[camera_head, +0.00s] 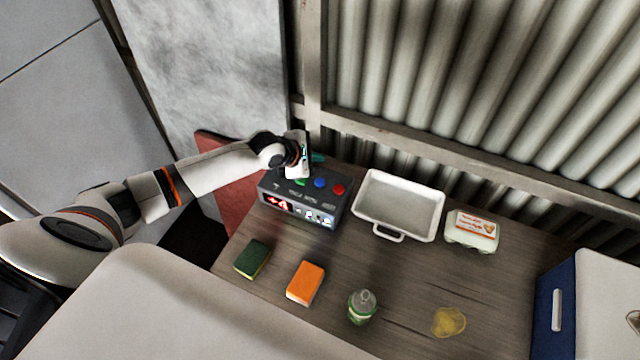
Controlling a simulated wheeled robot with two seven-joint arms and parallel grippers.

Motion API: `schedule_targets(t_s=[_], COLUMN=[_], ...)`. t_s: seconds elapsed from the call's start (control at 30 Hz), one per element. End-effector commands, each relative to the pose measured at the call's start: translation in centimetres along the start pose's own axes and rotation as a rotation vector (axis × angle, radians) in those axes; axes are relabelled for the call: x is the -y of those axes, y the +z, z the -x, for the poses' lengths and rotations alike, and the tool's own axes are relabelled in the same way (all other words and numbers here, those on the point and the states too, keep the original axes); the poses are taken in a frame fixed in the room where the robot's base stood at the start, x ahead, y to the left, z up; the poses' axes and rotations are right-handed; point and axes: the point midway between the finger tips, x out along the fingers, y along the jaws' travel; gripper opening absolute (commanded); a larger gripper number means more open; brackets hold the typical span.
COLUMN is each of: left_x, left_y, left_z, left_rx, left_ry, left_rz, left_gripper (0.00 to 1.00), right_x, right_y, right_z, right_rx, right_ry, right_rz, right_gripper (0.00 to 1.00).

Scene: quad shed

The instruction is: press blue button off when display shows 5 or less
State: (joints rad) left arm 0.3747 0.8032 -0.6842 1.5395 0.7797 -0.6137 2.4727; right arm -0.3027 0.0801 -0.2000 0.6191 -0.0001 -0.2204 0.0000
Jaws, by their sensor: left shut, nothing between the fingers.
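The dark grey control box (305,200) stands at the back left of the wooden table. On its top are a green button (300,182), a blue button (320,183) and a red button (339,189). Its front has a lit red display (277,202); the characters are small and seem to end in a 4. My left gripper (300,175) is shut and empty over the back left of the box, close to the green button and left of the blue one. Its fingertips are mostly hidden, so I cannot tell whether they touch. My right gripper is not in view.
A white tray (370,226) stands right of the box, then an egg carton (472,231). A blue and white cooler (590,300) is at right. A corrugated wall rises behind.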

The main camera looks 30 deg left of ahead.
Motion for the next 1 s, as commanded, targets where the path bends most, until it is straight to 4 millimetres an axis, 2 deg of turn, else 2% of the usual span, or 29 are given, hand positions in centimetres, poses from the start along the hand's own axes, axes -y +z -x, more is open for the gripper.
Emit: schedule_targets(t_s=[0.03,0.4,0.63,1.0], left_x=[-0.5,-2.7,-3.6,-3.6], left_y=[0.6,2.9,3.6,3.7], left_z=[-0.8,-3.8,-5.0,-5.1], left_rx=[0.0,0.001,0.0,0.0], left_ry=[-0.001,-0.002,0.0,-0.001], left_rz=[-0.002,-0.002,0.0,0.0], left_gripper=[0.0,0.0,0.0,0.0], right_x=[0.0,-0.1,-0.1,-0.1], right_y=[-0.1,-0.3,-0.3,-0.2], right_z=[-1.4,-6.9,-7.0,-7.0], right_rx=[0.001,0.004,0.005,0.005], right_ry=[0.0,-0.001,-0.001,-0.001], right_rz=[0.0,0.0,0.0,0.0], right_gripper=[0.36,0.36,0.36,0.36])
